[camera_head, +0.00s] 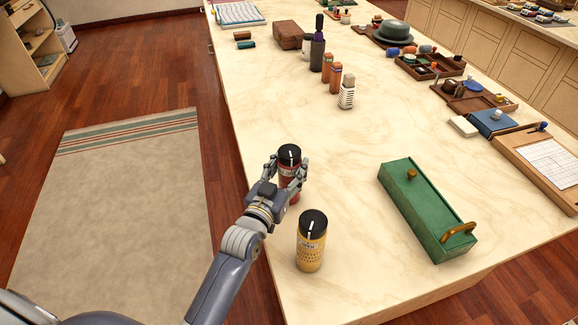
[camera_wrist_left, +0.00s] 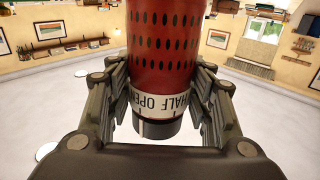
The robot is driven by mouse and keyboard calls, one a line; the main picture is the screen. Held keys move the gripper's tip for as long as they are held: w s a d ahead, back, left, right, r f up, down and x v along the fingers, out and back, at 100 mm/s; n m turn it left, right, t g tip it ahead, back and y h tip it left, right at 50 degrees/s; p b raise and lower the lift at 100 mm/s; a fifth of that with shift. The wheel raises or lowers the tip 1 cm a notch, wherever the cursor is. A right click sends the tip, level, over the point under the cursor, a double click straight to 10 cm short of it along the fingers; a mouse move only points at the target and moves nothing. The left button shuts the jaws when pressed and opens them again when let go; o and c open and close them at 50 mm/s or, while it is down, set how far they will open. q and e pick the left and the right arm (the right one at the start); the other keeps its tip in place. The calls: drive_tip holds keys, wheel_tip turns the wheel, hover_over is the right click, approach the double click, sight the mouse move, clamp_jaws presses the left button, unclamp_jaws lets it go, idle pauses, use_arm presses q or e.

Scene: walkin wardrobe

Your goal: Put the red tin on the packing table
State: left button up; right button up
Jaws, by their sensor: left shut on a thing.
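The red tin (camera_head: 289,158) has a black lid and stands upright at the left edge of the pale packing table (camera_head: 350,215). My left gripper (camera_head: 281,173) is shut around it from the near left side. In the left wrist view the red tin (camera_wrist_left: 162,60) appears between the two fingers (camera_wrist_left: 165,105), with dark oval holes and a "HALF OPEN" band. The tin's lower part is partly hidden by the gripper in the head view, so I cannot tell whether its base touches the table. My right gripper does not show.
A yellow tin (camera_head: 310,243) with a black lid stands just in front of my left gripper. A long green box (camera_head: 425,208) lies to the right. Bottles (camera_head: 317,52), boxes (camera_head: 288,35) and trays (camera_head: 430,67) fill the far part. The table's middle is clear.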

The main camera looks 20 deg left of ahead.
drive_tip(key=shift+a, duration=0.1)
use_arm(q)
drive_tip(key=o, duration=0.8)
drive_tip(key=shift+f, duration=0.15)
drive_tip(key=o, duration=0.4)
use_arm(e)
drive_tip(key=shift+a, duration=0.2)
use_arm(q)
drive_tip(key=shift+s+r, duration=0.1)
drive_tip(key=shift+r, duration=0.1)
drive_tip(key=shift+s+f, duration=0.1)
drive_tip(key=shift+s, duration=0.25)
drive_tip(key=s+a+b, duration=0.1)
drive_tip(key=s, duration=1)
drive_tip(key=shift+a, duration=0.15)
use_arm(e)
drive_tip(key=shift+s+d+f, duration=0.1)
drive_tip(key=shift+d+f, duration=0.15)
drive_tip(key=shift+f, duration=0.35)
use_arm(q)
drive_tip(key=shift+s, duration=0.1)
